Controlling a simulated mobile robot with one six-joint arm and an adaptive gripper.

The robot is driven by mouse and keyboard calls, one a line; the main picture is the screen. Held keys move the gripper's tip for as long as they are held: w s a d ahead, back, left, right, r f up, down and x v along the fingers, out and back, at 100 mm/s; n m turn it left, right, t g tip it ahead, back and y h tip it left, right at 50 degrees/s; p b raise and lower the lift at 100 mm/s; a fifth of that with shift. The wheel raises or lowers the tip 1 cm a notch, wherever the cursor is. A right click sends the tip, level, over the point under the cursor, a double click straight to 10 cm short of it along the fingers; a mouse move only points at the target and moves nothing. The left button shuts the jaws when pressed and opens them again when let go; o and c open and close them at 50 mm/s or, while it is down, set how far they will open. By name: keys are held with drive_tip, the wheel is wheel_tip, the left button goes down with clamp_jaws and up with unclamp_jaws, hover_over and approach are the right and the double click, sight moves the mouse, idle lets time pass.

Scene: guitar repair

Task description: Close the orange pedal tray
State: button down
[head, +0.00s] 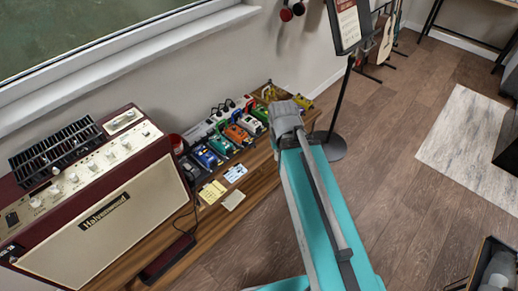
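An orange pedal (237,134) sits in the row of coloured pedals on the low wooden bench along the wall. It is small in the head view, and I cannot make out a tray on it or whether one is open. My teal arm reaches from the lower right up toward the right end of the pedal row. Its grey far joint is beside the pedals, right of the orange one. My gripper does not show; it appears hidden beyond the arm.
Paper notes (213,191) lie in front. A large amplifier (95,210) fills the left. A black stand (336,145) rises right of the bench.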

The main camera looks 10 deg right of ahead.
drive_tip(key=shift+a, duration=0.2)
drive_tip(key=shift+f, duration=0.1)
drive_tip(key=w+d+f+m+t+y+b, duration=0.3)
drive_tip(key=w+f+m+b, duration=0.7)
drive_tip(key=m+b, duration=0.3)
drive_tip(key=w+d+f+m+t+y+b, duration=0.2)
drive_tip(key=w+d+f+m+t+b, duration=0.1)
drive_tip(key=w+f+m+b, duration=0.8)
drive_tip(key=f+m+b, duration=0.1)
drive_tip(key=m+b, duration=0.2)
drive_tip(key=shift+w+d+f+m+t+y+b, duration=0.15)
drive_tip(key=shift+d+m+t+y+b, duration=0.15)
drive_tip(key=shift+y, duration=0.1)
